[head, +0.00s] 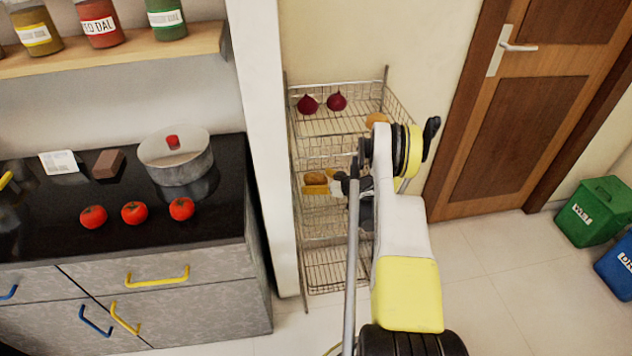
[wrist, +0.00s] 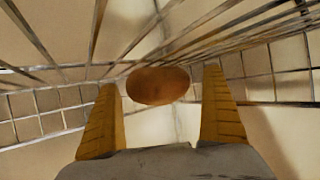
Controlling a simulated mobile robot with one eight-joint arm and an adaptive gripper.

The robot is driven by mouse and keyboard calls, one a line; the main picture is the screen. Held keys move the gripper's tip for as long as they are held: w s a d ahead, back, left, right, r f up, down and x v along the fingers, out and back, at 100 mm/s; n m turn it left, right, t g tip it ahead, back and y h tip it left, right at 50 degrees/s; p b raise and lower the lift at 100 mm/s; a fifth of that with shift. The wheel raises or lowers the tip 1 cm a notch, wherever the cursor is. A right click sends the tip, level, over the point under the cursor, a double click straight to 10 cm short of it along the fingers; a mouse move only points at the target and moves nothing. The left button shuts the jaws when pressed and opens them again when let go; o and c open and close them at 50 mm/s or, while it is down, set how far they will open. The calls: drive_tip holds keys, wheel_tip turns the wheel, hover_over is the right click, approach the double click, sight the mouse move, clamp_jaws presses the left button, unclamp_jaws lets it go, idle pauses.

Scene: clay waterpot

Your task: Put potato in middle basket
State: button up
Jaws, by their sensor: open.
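A brown potato (head: 315,178) shows in the middle basket (head: 325,218) of the wire rack in the head view. My gripper (head: 319,183) reaches into that basket from the right, with its yellow fingers beside the potato. In the wrist view, the potato (wrist: 158,86) appears centred between the tips of my gripper (wrist: 161,78), with a gap on both sides. The fingers are open. I cannot tell whether the potato rests on the basket floor. My arm hides the right part of the basket.
The top basket (head: 330,122) holds two red onions (head: 322,103) and a rounded orange-brown item (head: 377,120) partly behind my arm. The bottom basket (head: 335,270) looks empty. A white wall edge (head: 270,130) and black counter (head: 110,225) stand left.

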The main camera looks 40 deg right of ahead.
sight(322, 181)
drive_tip(key=p+v, duration=0.2)
drive_tip(key=v, duration=0.4)
drive_tip(key=shift+r, duration=0.2)
drive_tip(key=shift+s+r, duration=0.1)
drive_tip(key=shift+s, duration=0.4)
drive_tip(key=shift+d, duration=0.1)
drive_tip(key=shift+r+p, duration=0.15)
drive_tip(key=shift+p, duration=0.2)
